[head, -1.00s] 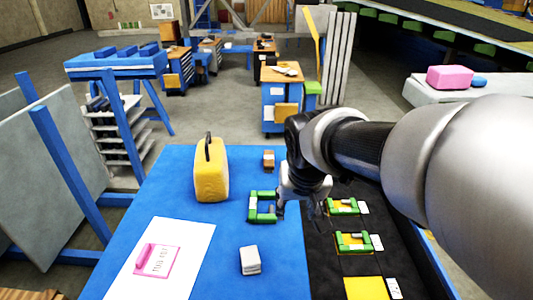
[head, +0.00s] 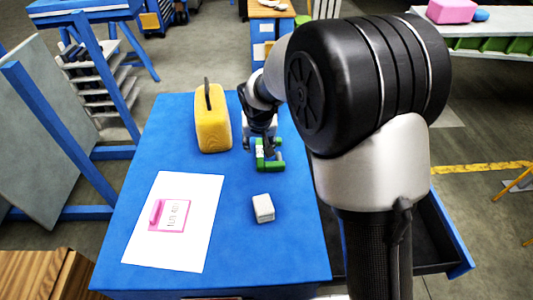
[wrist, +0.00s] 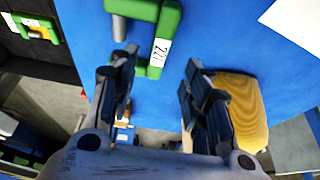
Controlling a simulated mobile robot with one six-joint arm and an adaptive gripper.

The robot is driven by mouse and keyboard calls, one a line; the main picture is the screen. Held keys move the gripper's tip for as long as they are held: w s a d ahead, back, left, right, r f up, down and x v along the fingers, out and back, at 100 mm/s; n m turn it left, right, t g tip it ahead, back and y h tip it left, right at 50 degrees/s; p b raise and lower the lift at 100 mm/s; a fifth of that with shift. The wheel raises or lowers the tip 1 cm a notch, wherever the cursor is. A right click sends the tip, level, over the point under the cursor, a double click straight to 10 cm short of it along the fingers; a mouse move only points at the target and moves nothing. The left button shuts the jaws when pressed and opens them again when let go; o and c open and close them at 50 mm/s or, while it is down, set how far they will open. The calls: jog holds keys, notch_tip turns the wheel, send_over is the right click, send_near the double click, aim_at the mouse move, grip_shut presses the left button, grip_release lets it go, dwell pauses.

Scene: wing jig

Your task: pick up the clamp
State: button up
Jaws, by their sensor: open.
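A green C-shaped clamp (head: 270,163) lies on the blue table, right of the yellow case. In the wrist view the clamp (wrist: 166,40) shows a white label with dark digits and a grey screw part, and its top runs out of the picture. My gripper (head: 262,138) is at the clamp's far side in the head view, partly hiding it. In the wrist view my gripper (wrist: 160,66) has its fingers spread apart, with the clamp's lower part in line with the gap. Nothing is held, and I cannot tell the height over the clamp.
A white block (head: 263,208) and a white sheet (head: 190,245) lie nearer. Another green clamp (wrist: 38,20) sits on the dark tray.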

aim_at(259, 151)
jog(key=shift+b+x, duration=0.35)
jog(key=shift+x, duration=2.85)
jog(key=shift+s, duration=0.1)
grip_shut()
